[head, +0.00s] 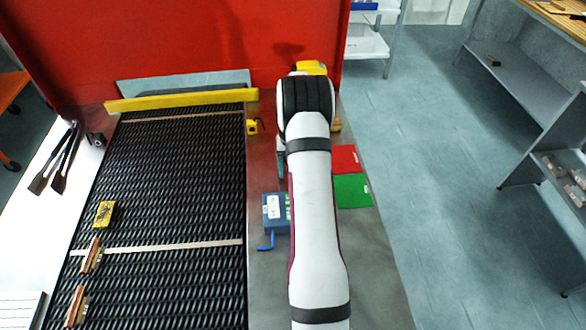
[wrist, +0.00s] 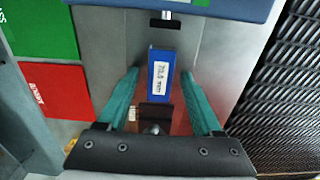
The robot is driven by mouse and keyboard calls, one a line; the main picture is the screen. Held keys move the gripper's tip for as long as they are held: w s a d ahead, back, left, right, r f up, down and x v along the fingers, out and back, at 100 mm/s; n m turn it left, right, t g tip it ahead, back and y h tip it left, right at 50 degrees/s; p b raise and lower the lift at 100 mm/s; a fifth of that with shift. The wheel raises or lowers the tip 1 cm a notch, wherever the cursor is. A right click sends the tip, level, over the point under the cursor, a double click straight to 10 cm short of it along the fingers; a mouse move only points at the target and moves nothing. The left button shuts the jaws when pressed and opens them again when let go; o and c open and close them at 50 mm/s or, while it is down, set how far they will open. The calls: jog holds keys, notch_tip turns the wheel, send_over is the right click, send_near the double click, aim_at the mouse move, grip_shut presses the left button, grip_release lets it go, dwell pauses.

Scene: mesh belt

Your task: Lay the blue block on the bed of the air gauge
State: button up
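The blue block (wrist: 161,76) with a white printed label shows in the wrist view, between the two teal fingers of my gripper (wrist: 160,72). The fingers are open, with a gap on each side of the block. A dark brown piece (wrist: 154,115) shows just below the block; I cannot tell whether they touch. A blue body, apparently the air gauge (head: 275,213), stands on the metal surface left of my arm in the head view. Its edge also shows at the top of the wrist view (wrist: 215,8). In the head view my arm hides the block and most of the gripper.
A red mat (head: 345,159) and a green mat (head: 352,190) lie right of my arm. The black mesh belt (head: 170,180) runs at left, carrying a yellow block (head: 104,214) and several brown pieces. A yellow bar (head: 180,101) crosses its far end. A blue handle (head: 265,242) sticks out near the gauge.

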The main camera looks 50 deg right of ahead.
notch_tip(320, 180, up, 12)
jog(key=a+r+n, duration=0.1)
jog(key=a+r, duration=0.3)
jog(key=a, duration=0.5)
jog(key=a+r, duration=0.5)
jog(key=a, duration=0.3)
jog(key=s+a+r+n+y, duration=0.1)
jog(key=s+a, duration=0.4)
jog(key=a, duration=0.3)
jog(key=s+a+r+n, duration=0.1)
jog(key=s+a, duration=0.4)
jog(key=a, duration=0.3)
jog(key=s+a+f, duration=0.2)
jog(key=s+a, duration=0.4)
jog(key=s, duration=0.4)
jog(key=shift+f+y, duration=0.15)
jog(key=shift+y, duration=0.25)
